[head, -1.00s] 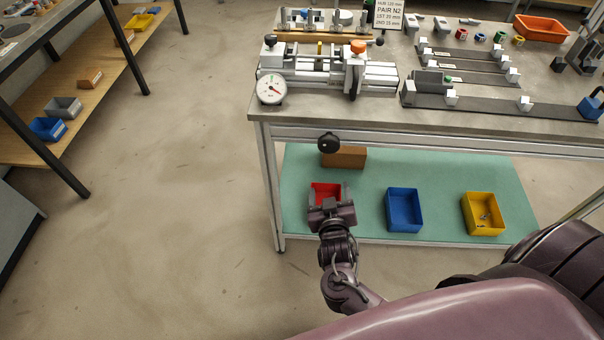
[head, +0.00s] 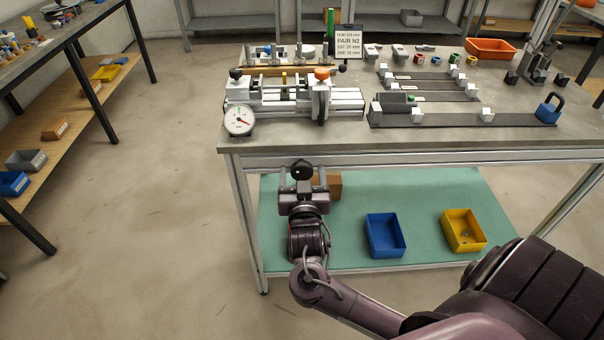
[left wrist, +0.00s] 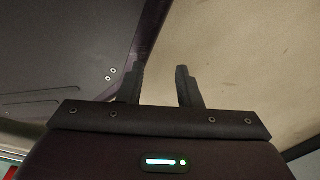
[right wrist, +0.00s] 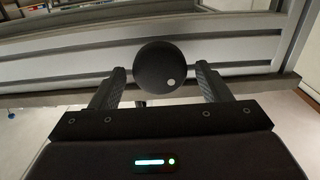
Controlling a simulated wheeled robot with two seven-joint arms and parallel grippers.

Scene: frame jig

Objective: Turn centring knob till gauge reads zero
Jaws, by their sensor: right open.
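The black centring knob (head: 302,170) sticks out in front of the bench's front edge, below the jig. In the right wrist view the round knob (right wrist: 167,68) has a pale dot and sits between and beyond the fingertips. My right gripper (head: 303,178) is open around the sides of the knob, with a gap showing on both sides. The white dial gauge (head: 239,121) stands at the jig's front left; its red needle points to the lower right, off the green mark at the top. My left gripper (left wrist: 160,85) is open and empty, and is outside the head view.
The frame jig (head: 290,98) stands on the bench top (head: 350,140). A blue bin (head: 384,236), a yellow bin (head: 463,231) and a brown box (head: 333,184) sit on the green lower shelf. The floor to the left is clear.

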